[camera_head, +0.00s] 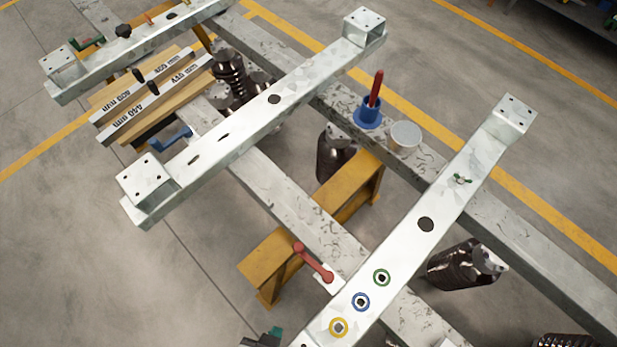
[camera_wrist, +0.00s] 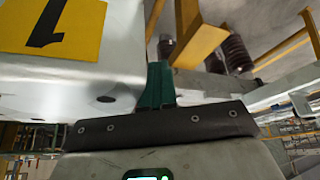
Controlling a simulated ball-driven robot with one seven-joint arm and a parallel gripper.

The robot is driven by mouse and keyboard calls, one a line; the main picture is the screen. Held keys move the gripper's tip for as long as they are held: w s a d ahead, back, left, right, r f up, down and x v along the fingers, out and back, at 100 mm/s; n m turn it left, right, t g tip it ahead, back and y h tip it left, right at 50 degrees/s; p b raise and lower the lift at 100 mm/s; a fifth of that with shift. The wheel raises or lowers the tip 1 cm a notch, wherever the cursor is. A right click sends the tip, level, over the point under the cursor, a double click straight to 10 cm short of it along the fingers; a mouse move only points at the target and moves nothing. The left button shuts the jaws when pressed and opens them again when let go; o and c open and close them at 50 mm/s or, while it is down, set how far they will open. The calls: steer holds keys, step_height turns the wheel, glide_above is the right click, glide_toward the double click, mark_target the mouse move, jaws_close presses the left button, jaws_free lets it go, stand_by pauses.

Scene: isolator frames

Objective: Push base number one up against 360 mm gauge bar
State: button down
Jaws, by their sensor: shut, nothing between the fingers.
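Base number one (camera_wrist: 70,75) fills the left of the wrist view, a pale metal end with a yellow plate bearing a black 1. It appears to be the near end of the galvanised base (camera_head: 425,224) at the right of the head view, whose near end is cut off. My gripper (camera_wrist: 158,82) has teal fingers, shut and empty, close beside the base's edge; I cannot tell whether they touch. In the head view only a bit of my gripper (camera_head: 273,334) shows at the bottom edge. I cannot make out a 360 mm gauge bar in either view.
Two other bases, the middle (camera_head: 274,99) and the far-left one (camera_head: 120,52), cross the rails (camera_head: 300,205). Labelled gauge bars (camera_head: 155,103) lie on a wooden rack. A red handle (camera_head: 314,262) is beside the near base. A blue cup (camera_head: 369,112) and a tin (camera_head: 404,137) stand on the far rail.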

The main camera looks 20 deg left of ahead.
steer(key=shift+s+d+f+p, duration=0.15)
steer(key=shift+s+d, duration=0.3)
steer(key=shift+d, duration=0.3)
steer(key=shift+s+d+p, duration=0.15)
steer(key=shift+s+d, duration=0.3)
steer(key=shift+d, duration=0.25)
steer(key=shift+s+d, duration=0.15)
steer(key=shift+s+d+p, duration=0.2)
steer(key=shift+s+d, duration=0.3)
steer(key=shift+d, duration=0.3)
steer(key=shift+s+d+p, duration=0.15)
steer(key=shift+s+d, duration=0.3)
steer(key=shift+d, duration=0.35)
steer(key=shift+s+d, duration=0.1)
steer(key=shift+d, duration=0.1)
steer(key=shift+s+d+p, duration=0.2)
steer(key=shift+s+d, duration=0.2)
steer(key=shift+d, duration=0.3)
steer(key=shift+s+d+p, duration=0.15)
steer(key=shift+s+d, duration=0.2)
steer(key=shift+d, duration=0.35)
steer(key=shift+s+d, duration=0.15)
steer(key=shift+d, duration=0.15)
steer(key=shift+s+d, duration=0.45)
steer(key=shift+d, duration=0.4)
steer(key=shift+s+d, duration=0.45)
steer(key=shift+d, duration=0.35)
